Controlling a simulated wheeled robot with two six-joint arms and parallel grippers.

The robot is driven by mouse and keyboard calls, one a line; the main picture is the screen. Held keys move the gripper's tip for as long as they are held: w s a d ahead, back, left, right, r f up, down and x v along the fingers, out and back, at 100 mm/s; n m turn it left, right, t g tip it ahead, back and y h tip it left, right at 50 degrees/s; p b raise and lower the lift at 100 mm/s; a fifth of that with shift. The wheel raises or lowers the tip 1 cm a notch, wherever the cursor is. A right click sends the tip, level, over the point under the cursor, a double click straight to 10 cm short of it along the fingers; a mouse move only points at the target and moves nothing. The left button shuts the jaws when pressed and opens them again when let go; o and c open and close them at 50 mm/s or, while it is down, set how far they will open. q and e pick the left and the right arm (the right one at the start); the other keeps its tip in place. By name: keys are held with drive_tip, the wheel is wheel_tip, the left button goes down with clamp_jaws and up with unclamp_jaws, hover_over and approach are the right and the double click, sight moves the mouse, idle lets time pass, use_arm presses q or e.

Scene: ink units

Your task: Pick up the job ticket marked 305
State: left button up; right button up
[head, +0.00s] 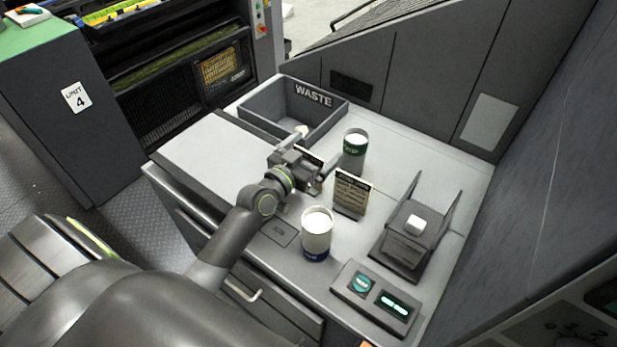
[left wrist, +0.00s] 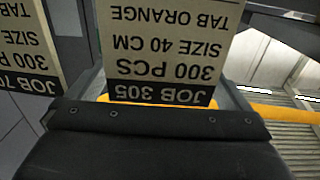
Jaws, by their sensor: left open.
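The job ticket marked 305 (left wrist: 165,50) is a cream card with a black band, upside down in the left wrist view. It reads 300 PCS, SIZE 40 CM, TAB ORANGE. My left gripper (head: 314,160) is open, with this card between its fingers; I cannot tell whether they touch it. In the head view the gripper hides most of that card. A second ticket (left wrist: 28,45), its number starting with 7 and cut off by the frame, stands beside it at the left. A ticket standing (head: 350,194) right of the gripper shows in the head view. My right gripper is out of view.
A green-labelled can (head: 354,150) stands just behind the gripper, and a blue-labelled can (head: 316,240) in front. A WASTE bin (head: 270,107) is at the back left. A dark stand (head: 402,248) and a button panel (head: 376,297) are at the right. The left worktop (head: 205,155) is clear.

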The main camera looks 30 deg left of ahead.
use_arm(q)
drive_tip(key=shift+c, duration=0.3)
drive_tip(key=c, duration=1.2)
